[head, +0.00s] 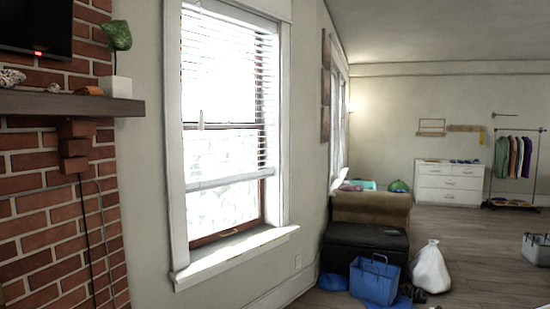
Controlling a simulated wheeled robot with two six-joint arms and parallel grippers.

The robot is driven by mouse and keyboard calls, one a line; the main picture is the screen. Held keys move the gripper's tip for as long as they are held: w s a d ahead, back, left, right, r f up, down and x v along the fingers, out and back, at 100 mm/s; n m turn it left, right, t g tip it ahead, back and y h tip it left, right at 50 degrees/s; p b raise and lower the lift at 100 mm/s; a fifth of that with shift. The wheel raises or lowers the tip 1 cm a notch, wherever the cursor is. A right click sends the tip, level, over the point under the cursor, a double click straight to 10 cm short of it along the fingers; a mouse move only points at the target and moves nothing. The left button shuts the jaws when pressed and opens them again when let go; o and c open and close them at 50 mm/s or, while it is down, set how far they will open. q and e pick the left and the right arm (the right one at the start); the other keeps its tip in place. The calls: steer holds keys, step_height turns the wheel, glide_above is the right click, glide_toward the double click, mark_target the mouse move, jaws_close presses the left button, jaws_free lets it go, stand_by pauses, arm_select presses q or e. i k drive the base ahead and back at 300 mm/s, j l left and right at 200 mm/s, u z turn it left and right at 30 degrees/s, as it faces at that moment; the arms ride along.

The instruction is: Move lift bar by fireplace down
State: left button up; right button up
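A window (225,120) with white blinds is in the wall just right of the fireplace (55,200). A short pale cord or pull (201,118) hangs at the upper left of the blinds. Bright light washes out much of the slats. Neither of my grippers shows in the head view.
A mantel shelf (70,103) juts out at left with a potted plant (115,50). Below the far window are a brown chair (370,208), black ottoman (365,250), blue basket (375,280) and white bag (430,268). Wooden floor (480,250) is partly open at right.

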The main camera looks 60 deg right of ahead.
mark_target(219, 186)
steer(key=z, duration=1.6)
steer(key=i+l+z, duration=0.1)
steer(key=i+z, duration=0.35)
steer(key=i, duration=0.45)
steer(key=i+u, duration=0.1)
steer(key=i, duration=0.5)
steer(key=i+l, duration=0.15)
steer(key=i, duration=0.4)
steer(key=i+l+u, duration=0.15)
steer(key=i, duration=0.4)
